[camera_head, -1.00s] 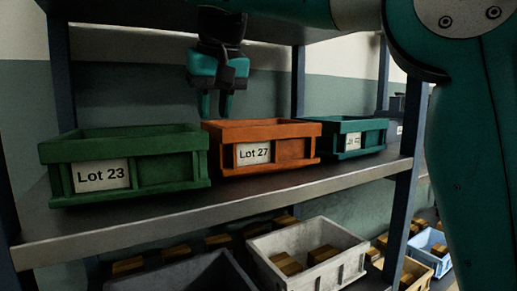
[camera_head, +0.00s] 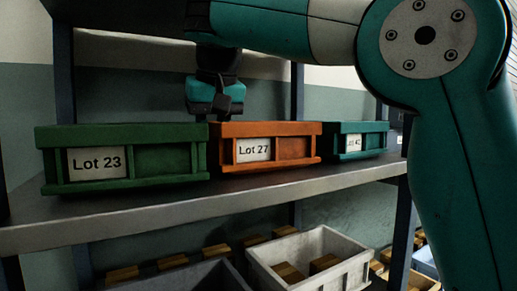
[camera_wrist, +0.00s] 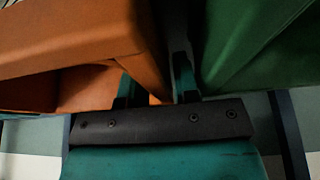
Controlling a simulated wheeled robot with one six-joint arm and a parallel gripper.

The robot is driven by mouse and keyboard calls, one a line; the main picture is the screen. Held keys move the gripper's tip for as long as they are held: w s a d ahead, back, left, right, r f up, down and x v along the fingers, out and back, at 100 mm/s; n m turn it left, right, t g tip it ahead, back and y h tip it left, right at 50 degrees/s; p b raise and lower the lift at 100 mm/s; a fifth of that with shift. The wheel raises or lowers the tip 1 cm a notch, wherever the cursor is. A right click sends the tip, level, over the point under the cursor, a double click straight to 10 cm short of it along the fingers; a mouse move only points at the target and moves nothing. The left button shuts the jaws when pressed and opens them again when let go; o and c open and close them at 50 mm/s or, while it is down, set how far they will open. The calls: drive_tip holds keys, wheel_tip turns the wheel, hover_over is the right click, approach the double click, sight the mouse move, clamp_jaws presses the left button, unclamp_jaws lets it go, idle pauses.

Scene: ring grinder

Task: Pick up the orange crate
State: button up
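The orange crate (camera_head: 270,146), labelled Lot 27, sits on the shelf between the green crate (camera_head: 125,160) and the teal crate (camera_head: 358,140). My gripper (camera_head: 215,112) points down at its left end, the fingertips hidden behind the crates. In the wrist view the orange crate (camera_wrist: 75,35) fills the upper left. There my gripper (camera_wrist: 157,82) has its fingers apart, one on each side of the orange crate's end wall. The outer finger is in the narrow gap beside the green crate (camera_wrist: 245,45). A gap shows between that finger and the orange wall.
The grey shelf (camera_head: 200,207) has a clear front strip. A shelf post (camera_head: 402,225) stands at the right. Below are a light grey bin (camera_head: 335,240) and several brown blocks.

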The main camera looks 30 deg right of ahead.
drive_tip(key=shift+f, duration=0.1)
clamp_jaws()
idle(0.4)
